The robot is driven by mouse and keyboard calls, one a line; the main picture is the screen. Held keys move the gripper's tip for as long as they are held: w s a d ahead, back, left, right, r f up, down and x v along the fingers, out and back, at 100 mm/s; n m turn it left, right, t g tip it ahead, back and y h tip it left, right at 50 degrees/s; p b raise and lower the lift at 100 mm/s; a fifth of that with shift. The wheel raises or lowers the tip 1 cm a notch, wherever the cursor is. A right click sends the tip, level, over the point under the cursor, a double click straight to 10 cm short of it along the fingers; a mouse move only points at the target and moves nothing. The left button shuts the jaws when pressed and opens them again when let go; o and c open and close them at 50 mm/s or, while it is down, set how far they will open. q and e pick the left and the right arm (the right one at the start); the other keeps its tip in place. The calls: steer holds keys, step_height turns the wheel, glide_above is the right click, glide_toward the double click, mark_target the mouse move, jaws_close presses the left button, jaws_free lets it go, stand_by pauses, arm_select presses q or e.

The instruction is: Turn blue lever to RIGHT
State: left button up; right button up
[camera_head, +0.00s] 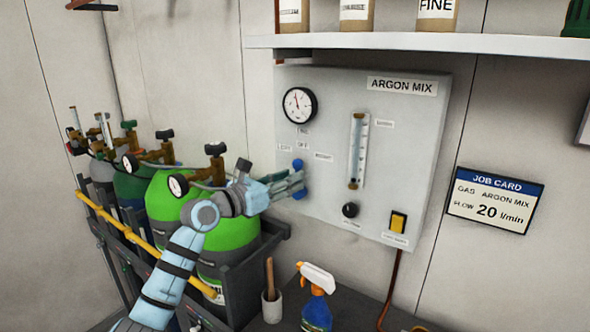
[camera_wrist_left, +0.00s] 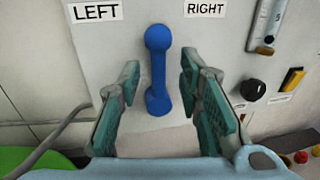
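The blue lever (camera_wrist_left: 158,68) stands upright on the grey panel in the left wrist view, its upper knob between the LEFT label (camera_wrist_left: 97,12) and the RIGHT label (camera_wrist_left: 206,8). In the head view the lever (camera_head: 298,165) is partly hidden by my left gripper. My left gripper (camera_wrist_left: 157,75) is open, with one finger on each side of the lever and a visible gap on both sides. In the head view my left gripper (camera_head: 300,182) reaches the panel from the left. My right gripper is not in view.
The ARGON MIX panel (camera_head: 410,130) also carries a gauge (camera_head: 299,105), a flow tube (camera_head: 357,150), a black knob (camera_head: 350,210) and a yellow switch (camera_head: 398,221). Green gas cylinders (camera_head: 235,232) stand left. A spray bottle (camera_head: 316,300) and a cup (camera_head: 271,307) stand below. A shelf (camera_head: 420,42) is above.

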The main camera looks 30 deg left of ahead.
arm_select(q)
steer(key=shift+x, duration=1.1)
steer(key=shift+w, duration=0.2)
jaws_close()
